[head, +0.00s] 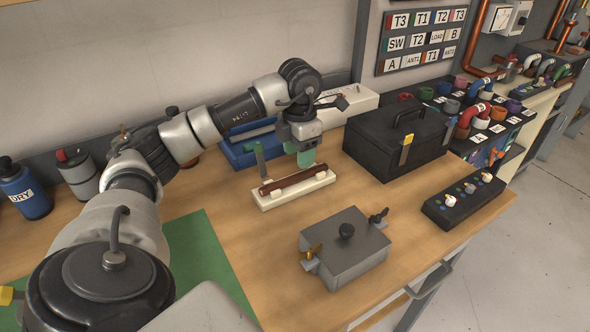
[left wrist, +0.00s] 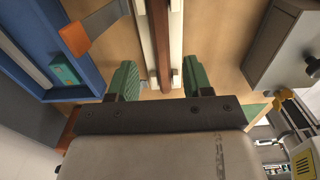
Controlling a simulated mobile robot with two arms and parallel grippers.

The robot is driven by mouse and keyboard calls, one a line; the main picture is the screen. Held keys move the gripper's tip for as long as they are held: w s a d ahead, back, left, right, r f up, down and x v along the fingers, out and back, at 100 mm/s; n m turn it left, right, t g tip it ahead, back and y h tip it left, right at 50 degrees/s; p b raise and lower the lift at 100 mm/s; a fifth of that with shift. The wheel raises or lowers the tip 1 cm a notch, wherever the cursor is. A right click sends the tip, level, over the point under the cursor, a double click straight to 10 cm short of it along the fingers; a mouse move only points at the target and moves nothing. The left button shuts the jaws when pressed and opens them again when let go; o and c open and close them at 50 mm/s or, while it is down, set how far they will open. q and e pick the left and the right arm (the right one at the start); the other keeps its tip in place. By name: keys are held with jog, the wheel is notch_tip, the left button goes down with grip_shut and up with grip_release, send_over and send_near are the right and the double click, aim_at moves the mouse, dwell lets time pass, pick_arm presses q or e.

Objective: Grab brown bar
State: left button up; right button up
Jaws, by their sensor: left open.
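The brown bar (head: 293,179) lies lengthwise on a cream-white holder (head: 265,203) on the wooden bench in the head view. My left gripper (head: 283,160), with green finger pads, is open just behind and above the bar. In the left wrist view the bar (left wrist: 160,45) runs upward on its holder (left wrist: 176,45), between the lines of the two green fingers of my left gripper (left wrist: 156,84). The fingers are apart and nothing is held between them. My right gripper is not in view.
A blue tray (head: 236,153) and a white box (head: 350,102) stand behind the holder. A black case (head: 385,145) stands to its right. A grey box with knobs (head: 342,262) sits in front, and a black switch box (head: 462,205) lies near the bench's right edge.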

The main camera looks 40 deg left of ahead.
aim_at(301, 173)
pick_arm(q)
jog(key=shift+w+d+f+p, duration=0.15)
jog(key=shift+f+p, duration=0.1)
jog(key=shift+f, duration=1.25)
jog(key=shift+w+a+f+p, duration=0.1)
jog(key=shift+f+p, duration=0.1)
jog(key=shift+f, duration=1.3)
grip_shut()
jog(key=shift+r, duration=0.1)
